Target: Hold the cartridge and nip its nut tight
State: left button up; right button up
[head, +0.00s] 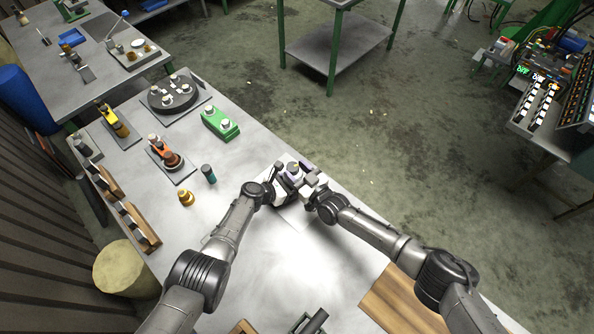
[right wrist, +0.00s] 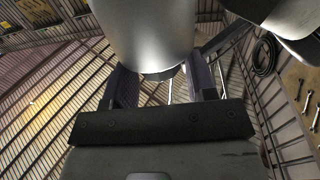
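In the head view both grippers meet over the table's right edge. The left gripper (head: 287,180) is at a small dark, white and purple part (head: 294,167), probably the cartridge; the gripper hides much of it. The right gripper (head: 312,184) is close beside it on the right. In the right wrist view a big smooth grey metal cylinder (right wrist: 150,32) comes down from the top, its round end by the two dark fingers (right wrist: 160,82). The fingers are apart, one on each side of it; contact is not clear. I cannot make out the nut.
The steel table (head: 255,255) is clear in front of the grippers. A green block (head: 220,123), a teal-and-dark cylinder (head: 209,174), a brass part (head: 186,197) and a round dark fixture (head: 172,95) stand to the left. A wooden board (head: 403,301) lies at the near right.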

jog(key=c, duration=0.6)
jog(key=shift+s+a+m+t+h, duration=0.15)
jog(key=shift+a+m+t+h, duration=0.15)
jog(key=shift+m+t+h, duration=0.15)
jog(key=shift+h, duration=0.35)
jog(key=shift+d+m+t+h, duration=0.1)
jog(key=shift+m+t+h, duration=0.15)
jog(key=shift+m+h, duration=0.1)
jog(key=o, duration=0.9)
jog(key=shift+o, duration=0.2)
jog(key=shift+r+n+g+y, duration=0.1)
jog(key=shift+n+g+y, duration=0.45)
jog(key=shift+y, duration=0.3)
